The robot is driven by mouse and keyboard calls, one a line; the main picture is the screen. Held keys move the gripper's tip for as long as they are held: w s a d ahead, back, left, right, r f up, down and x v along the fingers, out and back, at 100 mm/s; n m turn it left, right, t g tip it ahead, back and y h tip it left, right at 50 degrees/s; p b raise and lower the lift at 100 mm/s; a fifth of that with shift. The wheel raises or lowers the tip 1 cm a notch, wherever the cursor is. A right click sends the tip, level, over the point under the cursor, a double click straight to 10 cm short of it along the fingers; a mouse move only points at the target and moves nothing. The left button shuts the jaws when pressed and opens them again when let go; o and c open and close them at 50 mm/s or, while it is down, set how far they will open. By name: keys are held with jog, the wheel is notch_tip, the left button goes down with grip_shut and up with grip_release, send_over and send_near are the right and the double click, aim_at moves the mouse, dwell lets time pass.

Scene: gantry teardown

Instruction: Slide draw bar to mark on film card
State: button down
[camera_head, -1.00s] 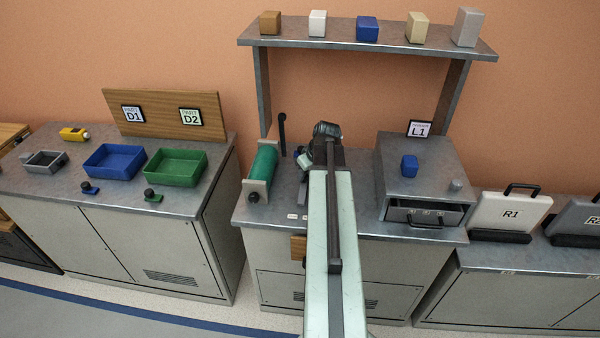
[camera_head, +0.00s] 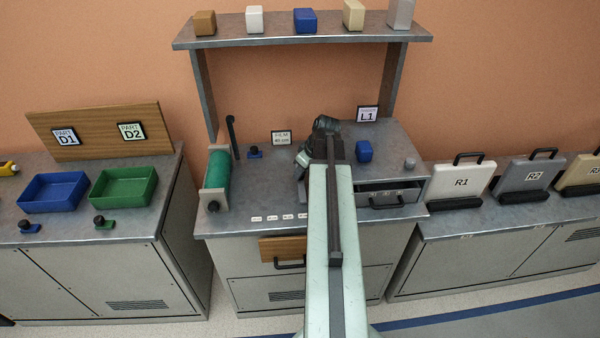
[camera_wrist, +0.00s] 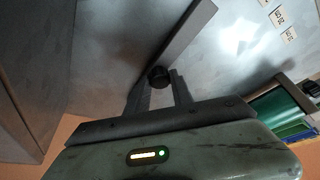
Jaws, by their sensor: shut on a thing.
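In the wrist view my gripper (camera_wrist: 159,88) is shut on a round black knob (camera_wrist: 159,76). The knob sits at the near end of a flat grey bar (camera_wrist: 187,38), which appears to be the draw bar. In the head view my arm hides the fingers, the knob and most of the bar. The film card (camera_head: 281,137) stands at the back of the middle bench; its small print is hard to read. Small white mark labels (camera_head: 271,218) line the bench's front edge, and some show in the wrist view (camera_wrist: 281,17). Which mark the bar is at cannot be told.
A green film roll (camera_head: 216,175) in a holder stands left on the bench. A grey cabinet (camera_head: 395,165) with a partly open drawer stands right, close to my arm. A shelf (camera_head: 300,40) spans above. The bench top between roll and arm is mostly clear.

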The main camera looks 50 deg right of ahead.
jog(key=c, duration=1.1)
grip_release()
jog(key=shift+w+a, duration=0.15)
jog(key=p+v, duration=0.7)
jog(key=shift+r, duration=0.35)
